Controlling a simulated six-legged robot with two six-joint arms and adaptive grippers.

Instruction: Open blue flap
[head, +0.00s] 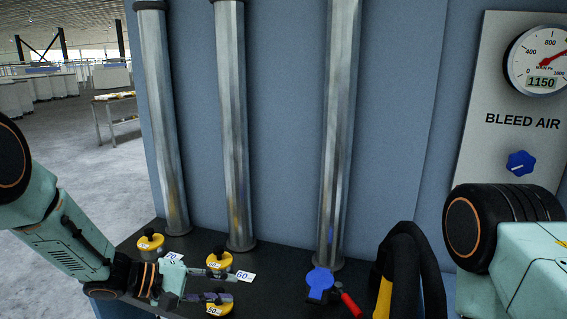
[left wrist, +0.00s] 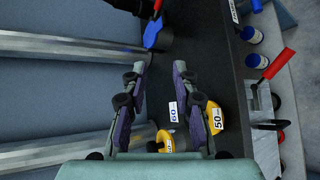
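The blue flap (head: 320,284) sits at the foot of the right-hand metal pipe in the head view, low on the dark ledge. A red handle (head: 350,303) is just right of it. In the left wrist view the blue flap (left wrist: 152,34) shows near the top, on a dark round stub. My left gripper (head: 222,284) is open and empty, left of the flap and apart from it, above the yellow-topped pieces. Its two spread fingers (left wrist: 160,72) show in the left wrist view, with the flap beyond their tips. My right gripper cannot be made out; part of my right arm (head: 500,230) shows.
Yellow-topped pieces tagged 70 (head: 150,241), 60 (head: 219,260) and 50 (head: 217,310) stand on the ledge close to my left gripper. Metal pipes (head: 232,120) rise behind. A gauge panel (head: 520,80) with a blue knob (head: 521,163) is at the right.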

